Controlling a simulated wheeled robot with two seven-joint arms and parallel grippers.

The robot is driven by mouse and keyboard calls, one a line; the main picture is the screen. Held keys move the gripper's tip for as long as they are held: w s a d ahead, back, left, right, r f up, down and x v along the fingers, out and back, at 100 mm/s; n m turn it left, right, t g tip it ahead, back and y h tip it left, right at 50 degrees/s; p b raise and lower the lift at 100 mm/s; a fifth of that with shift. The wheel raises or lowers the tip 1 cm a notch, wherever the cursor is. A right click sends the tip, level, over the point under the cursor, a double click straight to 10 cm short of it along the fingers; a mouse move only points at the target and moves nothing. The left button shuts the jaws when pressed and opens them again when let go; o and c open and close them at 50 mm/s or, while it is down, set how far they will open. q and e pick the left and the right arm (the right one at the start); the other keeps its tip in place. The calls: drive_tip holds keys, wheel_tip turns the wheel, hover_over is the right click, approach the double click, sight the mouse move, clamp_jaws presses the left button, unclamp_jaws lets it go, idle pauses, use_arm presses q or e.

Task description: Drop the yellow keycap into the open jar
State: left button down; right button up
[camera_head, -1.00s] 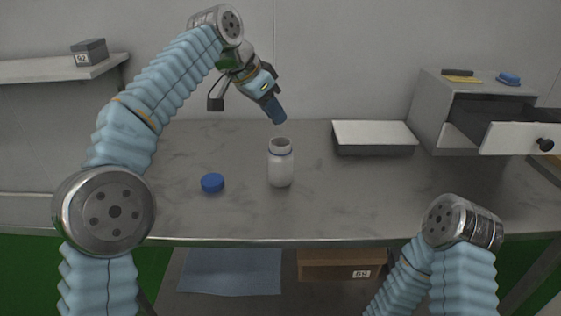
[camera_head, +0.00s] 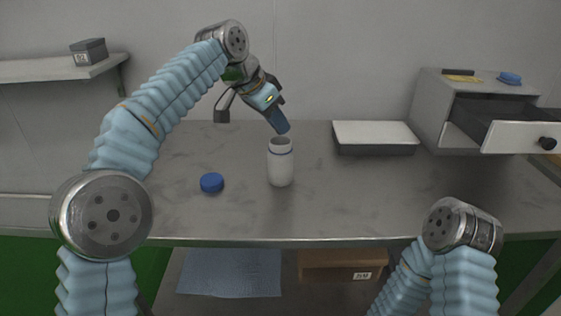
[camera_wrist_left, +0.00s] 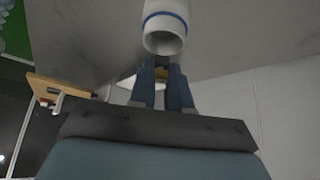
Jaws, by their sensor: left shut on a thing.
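The white open jar (camera_head: 281,170) with a blue ring near its neck stands upright on the grey table. In the left wrist view the jar (camera_wrist_left: 165,22) shows at the top with its mouth facing the camera. My left gripper (camera_head: 282,127) is just above the jar's mouth, tilted down to the right. The keycap is mostly hidden by the fingers and cannot be made out in the head view. My right gripper is out of view.
A blue lid (camera_head: 212,183) lies left of the jar. A shallow grey tray (camera_head: 375,134) sits behind it to the right. A grey cabinet (camera_head: 436,107) with an open drawer (camera_head: 520,138) stands at the far right. The front of the table is mostly clear.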

use_arm(q)
drive_tip(key=shift+f, duration=0.15)
drive_tip(key=shift+f+b, duration=0.45)
drive_tip(key=shift+f, duration=0.1)
idle(0.5)
drive_tip(key=c, duration=1)
unclamp_jaws()
drive_tip(key=shift+r, duration=0.1)
